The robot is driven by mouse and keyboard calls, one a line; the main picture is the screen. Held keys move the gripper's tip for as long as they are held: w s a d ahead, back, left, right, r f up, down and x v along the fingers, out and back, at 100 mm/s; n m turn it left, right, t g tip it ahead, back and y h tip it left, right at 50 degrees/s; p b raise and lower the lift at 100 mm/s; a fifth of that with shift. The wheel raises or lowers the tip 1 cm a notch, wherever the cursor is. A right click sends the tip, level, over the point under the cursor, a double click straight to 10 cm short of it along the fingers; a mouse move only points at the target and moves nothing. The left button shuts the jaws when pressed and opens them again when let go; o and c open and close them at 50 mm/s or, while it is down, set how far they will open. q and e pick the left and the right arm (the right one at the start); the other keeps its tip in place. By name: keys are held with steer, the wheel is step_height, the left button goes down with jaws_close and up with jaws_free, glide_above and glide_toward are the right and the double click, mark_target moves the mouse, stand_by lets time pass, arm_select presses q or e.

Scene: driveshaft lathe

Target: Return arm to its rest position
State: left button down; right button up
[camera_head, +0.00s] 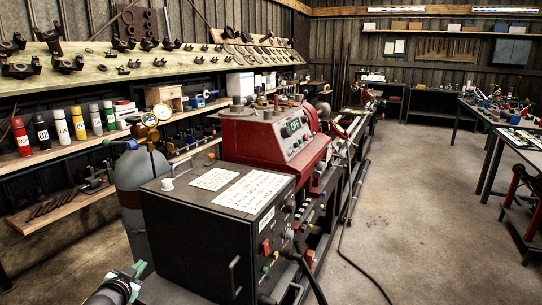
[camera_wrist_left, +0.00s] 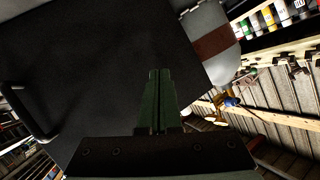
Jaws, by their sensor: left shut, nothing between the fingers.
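My left gripper (camera_head: 138,270) shows at the bottom left of the head view, with green fingers and part of my arm behind it. It is low, in front of the black control cabinet (camera_head: 190,232) and near the grey gas cylinder (camera_head: 142,185). In the left wrist view the green fingers (camera_wrist_left: 159,76) are closed together with nothing between them. The cabinet's dark side (camera_wrist_left: 90,70) fills much of that view behind the fingers. My right gripper is not in view.
The red lathe (camera_head: 270,140) stands behind the cabinet. A wall shelf (camera_head: 60,155) with spray cans is at the left. Workbenches (camera_head: 495,118) stand at the right. The concrete floor (camera_head: 420,205) between lathe and benches is mostly clear, with a cable near the lathe.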

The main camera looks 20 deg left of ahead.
arm_select(q)
steer(key=s+d+f+m+g+h, duration=0.2)
steer(key=s+d+f+m+h, duration=0.15)
steer(key=s+d+f, duration=0.95)
steer(key=s+d+f+m+g+h, duration=0.35)
steer(key=s+d+f, duration=0.55)
steer(key=d, duration=0.5)
steer(key=d+r+n+t+h, duration=0.1)
steer(key=d+n, duration=0.4)
steer(key=d, duration=0.6)
steer(key=shift+r+t+p, duration=0.45)
steer(key=shift+r+t, duration=0.1)
steer(key=shift+s+a, duration=0.1)
steer(key=shift+a, duration=0.1)
